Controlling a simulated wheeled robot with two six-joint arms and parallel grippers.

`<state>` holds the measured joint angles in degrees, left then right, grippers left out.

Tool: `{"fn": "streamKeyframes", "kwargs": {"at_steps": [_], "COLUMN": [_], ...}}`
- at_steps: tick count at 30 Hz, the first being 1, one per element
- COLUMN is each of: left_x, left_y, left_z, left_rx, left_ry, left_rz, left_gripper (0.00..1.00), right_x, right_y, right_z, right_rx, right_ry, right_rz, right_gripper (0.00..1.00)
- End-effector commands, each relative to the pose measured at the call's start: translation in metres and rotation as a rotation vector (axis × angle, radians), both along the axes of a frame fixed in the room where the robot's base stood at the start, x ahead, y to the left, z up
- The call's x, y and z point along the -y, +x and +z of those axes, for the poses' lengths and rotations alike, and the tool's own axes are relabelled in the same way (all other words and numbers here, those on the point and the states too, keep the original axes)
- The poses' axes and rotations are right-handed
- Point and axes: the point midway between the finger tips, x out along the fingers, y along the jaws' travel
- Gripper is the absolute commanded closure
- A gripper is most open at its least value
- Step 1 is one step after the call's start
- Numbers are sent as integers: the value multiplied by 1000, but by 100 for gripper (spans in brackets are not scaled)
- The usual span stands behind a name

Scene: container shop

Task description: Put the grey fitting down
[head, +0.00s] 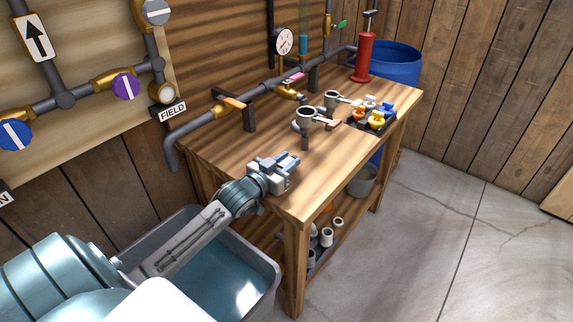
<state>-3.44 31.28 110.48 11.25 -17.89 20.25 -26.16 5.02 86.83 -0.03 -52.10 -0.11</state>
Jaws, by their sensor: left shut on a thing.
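My left gripper (287,163) is over the near left part of the wooden workbench top (255,150), close to its front edge. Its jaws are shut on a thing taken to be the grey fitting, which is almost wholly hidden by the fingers. I cannot tell whether it touches the bench top. My right gripper is out of view.
Two grey ring-topped holders (305,120) stand beyond the gripper, beside a dark tray of coloured valves (370,122). A pipe with a gauge (284,42) runs along the back. A red pump (364,58) stands far right. A grey water tub (272,268) is below.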

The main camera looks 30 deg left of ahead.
Motion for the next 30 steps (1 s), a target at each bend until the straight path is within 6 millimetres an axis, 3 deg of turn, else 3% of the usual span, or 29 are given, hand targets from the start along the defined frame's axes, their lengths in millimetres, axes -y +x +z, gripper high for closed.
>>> {"fn": "streamKeyframes", "kwargs": {"at_steps": [3, 13, 14, 17, 30], "left_x": [0, 0, 0, 0, -1], "left_y": [0, 0, 0, 0, -7], "left_z": [-11, -14, -14, -13, -10], "left_rx": [0, 0, 0, 0, -2], "left_ry": [-1, 0, 0, 0, 3], "left_rz": [0, 0, 0, 0, 1], "left_gripper": [92, 92, 66, 48, 48], "right_x": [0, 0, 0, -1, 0], "right_y": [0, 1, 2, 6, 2], "right_z": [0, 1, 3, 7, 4], "right_rx": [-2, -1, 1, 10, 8], "right_ry": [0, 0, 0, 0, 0], "right_rz": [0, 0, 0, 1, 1], "right_gripper": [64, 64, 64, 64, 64]}}
